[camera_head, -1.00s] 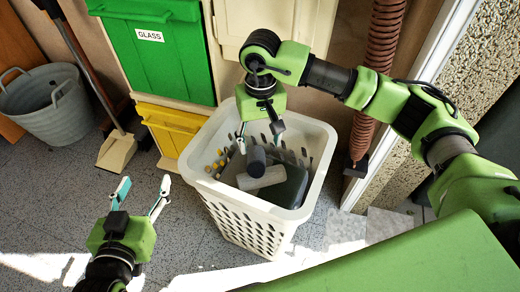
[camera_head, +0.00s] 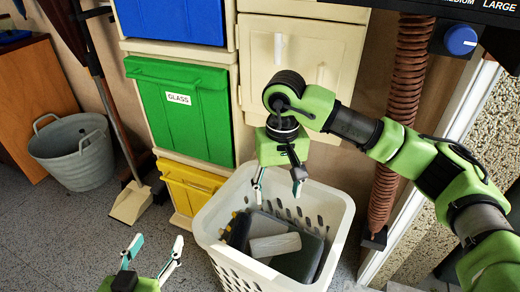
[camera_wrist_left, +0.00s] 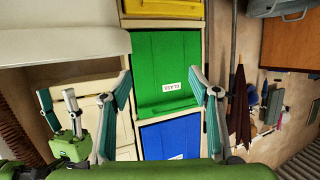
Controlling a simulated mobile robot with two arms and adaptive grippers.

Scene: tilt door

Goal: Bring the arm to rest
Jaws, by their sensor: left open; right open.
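My left gripper (camera_head: 156,250) is at the bottom left of the head view, fingers spread and empty, in front of the yellow bin front. In the left wrist view its two fingers (camera_wrist_left: 160,90) stand apart with nothing between them. My right gripper (camera_head: 278,188) hangs pointing down over the white laundry basket (camera_head: 341,225), its fingers apart and empty. My right gripper also shows at the left of the wrist view (camera_wrist_left: 68,140). The green tilt door (camera_head: 181,110), labelled GLASS, looks shut, with both grippers apart from it.
Blue (camera_head: 175,18) and yellow (camera_head: 188,188) fronts sit above and below the green one. The basket holds dark and grey items. A grey bucket (camera_head: 75,160) and a dustpan (camera_head: 131,203) stand left. A brown ribbed hose (camera_head: 402,110) and a door frame are right.

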